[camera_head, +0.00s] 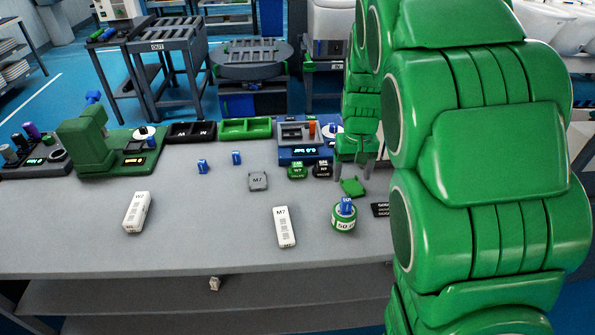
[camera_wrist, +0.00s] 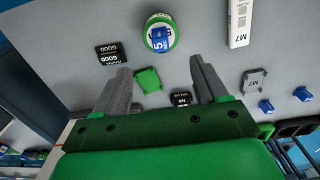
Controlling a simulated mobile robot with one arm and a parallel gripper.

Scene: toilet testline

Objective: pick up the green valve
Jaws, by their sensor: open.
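A small flat green piece with short tabs, which I take to be the green valve (camera_head: 353,187), lies on the grey table. In the wrist view the green valve (camera_wrist: 148,80) lies between the two grey fingers, nearer the left one. My gripper (camera_head: 354,172) is open and empty, with its fingers pointing down just behind the green valve. The fingers also show in the wrist view (camera_wrist: 160,68), wide apart. I cannot tell the exact height of the fingertips above the table.
A green-and-white round container (camera_head: 344,219) with a blue top stands in front of the valve. A grey piece (camera_head: 258,181) of similar shape and a white M7 box (camera_head: 284,227) lie to the left. Small black (camera_head: 322,170) and green (camera_head: 297,171) items sit behind, before a blue device (camera_head: 303,153).

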